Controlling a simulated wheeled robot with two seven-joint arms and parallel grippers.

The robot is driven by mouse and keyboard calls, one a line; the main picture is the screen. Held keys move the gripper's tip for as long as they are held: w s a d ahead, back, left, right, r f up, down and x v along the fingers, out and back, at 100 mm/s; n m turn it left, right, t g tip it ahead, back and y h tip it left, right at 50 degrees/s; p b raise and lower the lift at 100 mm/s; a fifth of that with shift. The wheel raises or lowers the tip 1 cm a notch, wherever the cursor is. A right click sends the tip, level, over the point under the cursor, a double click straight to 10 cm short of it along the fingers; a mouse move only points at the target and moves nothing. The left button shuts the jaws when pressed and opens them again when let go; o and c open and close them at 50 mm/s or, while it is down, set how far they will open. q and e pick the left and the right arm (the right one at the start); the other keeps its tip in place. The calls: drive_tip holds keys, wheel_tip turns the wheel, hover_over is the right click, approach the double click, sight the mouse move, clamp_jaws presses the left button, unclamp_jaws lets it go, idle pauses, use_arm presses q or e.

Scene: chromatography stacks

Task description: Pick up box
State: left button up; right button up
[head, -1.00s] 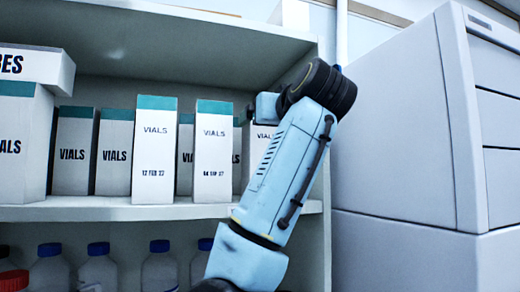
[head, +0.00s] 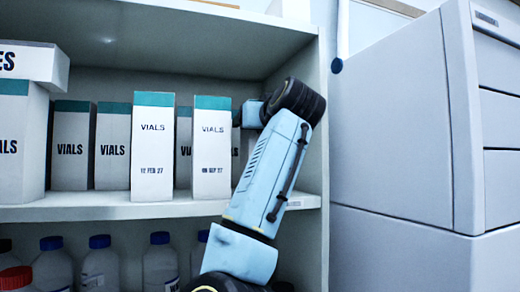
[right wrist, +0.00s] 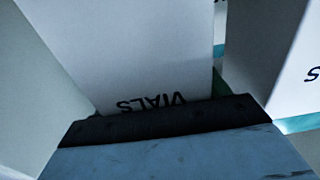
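White vials boxes with teal tops stand on the shelf in the head view. Two taller ones are in front: one dated 12 FEB 27 (head: 152,150) and one with a SEP 27 date (head: 211,150). Behind them stand more vials boxes (head: 72,150). My right arm crosses in front of the shelf's right end; its gripper (head: 251,114) is mostly hidden behind the wrist, beside the back boxes. The fingers do not show clearly. My left gripper is out of view.
A shelf board (head: 100,212) carries the boxes, with the cabinet's side wall (head: 324,150) close right of my arm. Bottles with blue caps (head: 100,265) stand below. Another box (head: 30,62) lies across boxes at left. A large grey unit (head: 400,150) stands at right.

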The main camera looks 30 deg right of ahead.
drive_tip(key=c, duration=1.1)
drive_tip(key=shift+r, duration=0.1)
